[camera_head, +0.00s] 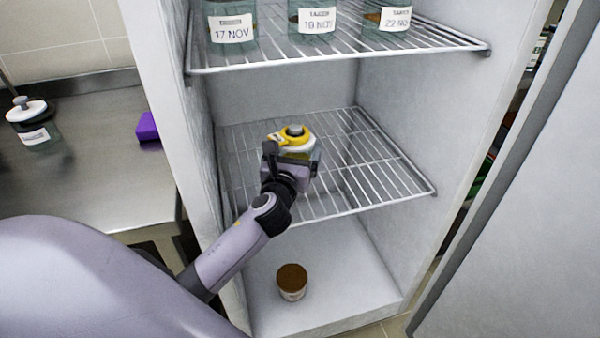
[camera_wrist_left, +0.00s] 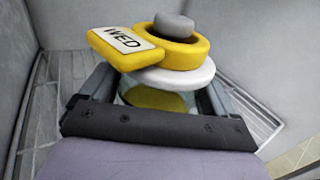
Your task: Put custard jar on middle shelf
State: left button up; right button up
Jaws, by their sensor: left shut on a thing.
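The custard jar (camera_head: 297,150) has a white lid with a grey knob, and a yellow ring with a tag is around the knob. In the left wrist view the jar (camera_wrist_left: 165,78) has its tag reading "WED", and yellow contents show through the glass below the lid. My left gripper (camera_head: 291,165) is shut on the jar, its fingers on either side below the lid. The jar is over the wire middle shelf (camera_head: 375,165); my gripper hides its base, so I cannot tell whether it touches the shelf. My right gripper is not in view.
The top shelf (camera_head: 340,50) holds several dated jars. A brown-topped tub (camera_head: 292,281) stands on the cabinet floor. The middle shelf is otherwise bare. The cabinet walls close in on both sides. A jar (camera_head: 33,124) and a purple block (camera_head: 148,127) are on the left counter.

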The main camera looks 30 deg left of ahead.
pick_arm(q)
jog(key=shift+f+b, duration=0.3)
jog(key=shift+f, duration=0.5)
jog(key=shift+f+b, duration=1.1)
jog(key=shift+f, duration=1)
jog(key=shift+f, duration=0.1)
jog(key=shift+f, duration=0.1)
jog(key=o, duration=1.1)
jog(key=v, duration=1.2)
